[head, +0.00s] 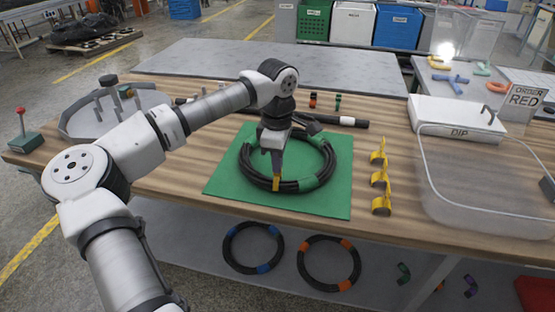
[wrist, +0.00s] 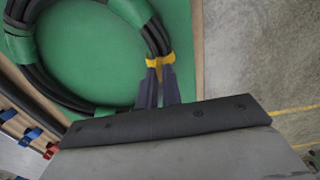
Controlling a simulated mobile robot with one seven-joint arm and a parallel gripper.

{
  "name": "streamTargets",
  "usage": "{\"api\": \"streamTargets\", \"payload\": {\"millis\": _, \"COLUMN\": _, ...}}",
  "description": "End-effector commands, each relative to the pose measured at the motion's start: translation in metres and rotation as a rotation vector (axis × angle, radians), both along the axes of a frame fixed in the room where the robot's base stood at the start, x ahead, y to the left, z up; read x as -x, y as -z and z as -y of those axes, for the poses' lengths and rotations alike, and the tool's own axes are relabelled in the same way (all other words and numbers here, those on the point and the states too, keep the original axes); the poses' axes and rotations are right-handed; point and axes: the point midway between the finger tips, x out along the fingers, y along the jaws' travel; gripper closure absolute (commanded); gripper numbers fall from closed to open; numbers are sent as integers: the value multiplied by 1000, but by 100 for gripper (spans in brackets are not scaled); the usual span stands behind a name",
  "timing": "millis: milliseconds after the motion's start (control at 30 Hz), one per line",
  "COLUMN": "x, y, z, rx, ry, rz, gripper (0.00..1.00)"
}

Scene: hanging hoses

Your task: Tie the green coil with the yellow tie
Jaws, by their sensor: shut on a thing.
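The green coil (head: 312,183) is a black hose loop with green bands. It lies on a green mat (head: 336,206) on the wooden table, and also shows in the wrist view (wrist: 60,95). My gripper (head: 277,170) points down at the near side of the coil. It is shut on a yellow tie (head: 276,184). In the wrist view, my fingertips (wrist: 158,74) meet the yellow tie (wrist: 157,61), which lies across the coil's hose. Whether the tie closes under the hose is hidden. Three more yellow ties (head: 380,179) stand in a row right of the mat.
A clear bin (head: 434,185) and a white box marked DIP (head: 455,118) stand at the right. A grey tray with posts (head: 75,128) is at the left. A black rod (head: 350,121) lies behind the mat. Blue-banded (head: 229,255) and orange-banded coils (head: 303,266) are on the lower shelf.

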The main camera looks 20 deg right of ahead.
Motion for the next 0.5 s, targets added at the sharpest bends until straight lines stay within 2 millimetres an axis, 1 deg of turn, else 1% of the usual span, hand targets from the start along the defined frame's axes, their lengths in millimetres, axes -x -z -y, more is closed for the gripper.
{"api": "streamTargets", "payload": {"millis": 500, "x": 0, "y": 8, "z": 0, "rx": 0, "ry": 0, "rz": 0, "gripper": 100}}
